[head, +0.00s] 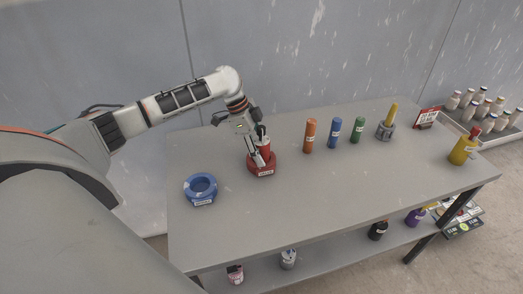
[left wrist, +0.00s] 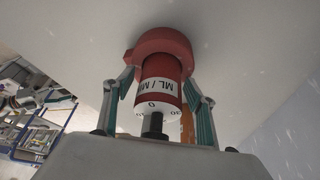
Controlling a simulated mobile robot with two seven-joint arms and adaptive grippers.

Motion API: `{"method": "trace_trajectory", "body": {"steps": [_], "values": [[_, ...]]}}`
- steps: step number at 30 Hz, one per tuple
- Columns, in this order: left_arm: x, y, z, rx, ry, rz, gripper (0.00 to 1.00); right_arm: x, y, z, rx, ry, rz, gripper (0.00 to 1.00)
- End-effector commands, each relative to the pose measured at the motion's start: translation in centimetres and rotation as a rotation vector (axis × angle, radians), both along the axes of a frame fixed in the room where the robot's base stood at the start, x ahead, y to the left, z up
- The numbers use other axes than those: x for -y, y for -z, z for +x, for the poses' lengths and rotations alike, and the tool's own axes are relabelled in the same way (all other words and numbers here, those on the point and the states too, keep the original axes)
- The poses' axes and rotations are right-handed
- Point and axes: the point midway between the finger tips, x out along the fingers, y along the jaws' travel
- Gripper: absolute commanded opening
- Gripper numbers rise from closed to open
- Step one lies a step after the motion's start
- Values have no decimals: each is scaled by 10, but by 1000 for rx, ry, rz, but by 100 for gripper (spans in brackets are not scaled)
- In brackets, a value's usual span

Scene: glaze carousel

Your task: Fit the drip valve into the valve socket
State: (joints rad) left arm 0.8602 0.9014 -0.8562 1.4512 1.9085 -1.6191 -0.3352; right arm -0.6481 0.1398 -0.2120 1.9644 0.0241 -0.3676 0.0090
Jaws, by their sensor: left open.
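The drip valve is a red cylinder (left wrist: 160,70) with an "ML / MIN" label, a white numbered dial and a black stem. In the head view the red valve (head: 265,147) stands upright in a red ring-shaped base (head: 262,171), which I take for the valve socket; its label is too small to read. The base also shows in the left wrist view (left wrist: 160,40). How deep the valve sits is hidden. My left gripper (head: 259,157) is open, its fingers on either side of the valve with small gaps visible in the left wrist view (left wrist: 158,84). My right gripper is not in view.
A blue ring holder (head: 201,188) stands left on the grey table (head: 330,200). Orange (head: 309,136), blue (head: 333,132) and green (head: 357,130) cylinders stand to the right, then a grey holder (head: 385,131) with a yellow cylinder. The front middle is clear.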

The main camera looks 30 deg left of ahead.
Motion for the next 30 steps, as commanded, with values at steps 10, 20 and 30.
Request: {"method": "trace_trajectory", "body": {"steps": [10, 20, 30], "values": [[-18, -47, -6, 4, -2, 2, 56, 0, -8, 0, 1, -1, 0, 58], [-38, -100, -15, 2, 0, 1, 56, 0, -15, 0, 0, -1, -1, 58], [-43, -113, -18, 0, 0, 0, 56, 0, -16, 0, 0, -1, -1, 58]]}}
